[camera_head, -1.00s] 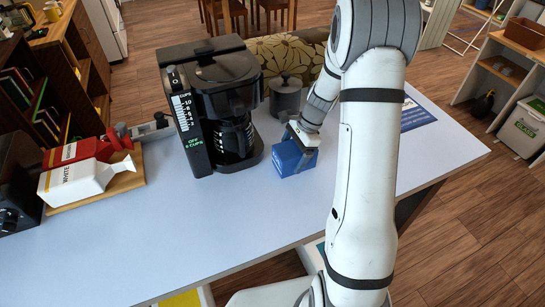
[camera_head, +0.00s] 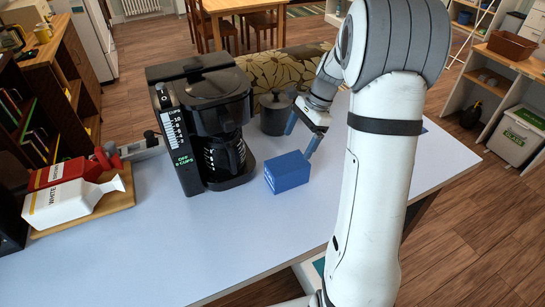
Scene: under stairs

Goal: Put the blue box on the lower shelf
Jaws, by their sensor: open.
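The blue box (camera_head: 287,172) rests on the light blue-grey tabletop (camera_head: 245,240), just right of the black coffee maker. My gripper (camera_head: 301,138) is above and slightly behind the box, with its fingers spread open and tilted down toward it. The nearer finger ends close to the box's back right edge; I cannot tell whether it touches. The box is not held. Part of a white shelf shows below the table's front edge, largely hidden by the table and my arm.
The coffee maker (camera_head: 205,125) stands close left of the box, with a dark grey canister (camera_head: 276,115) behind. A white carton (camera_head: 75,202) and a red carton (camera_head: 65,170) lie on a wooden board at the left. The front middle of the tabletop is clear.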

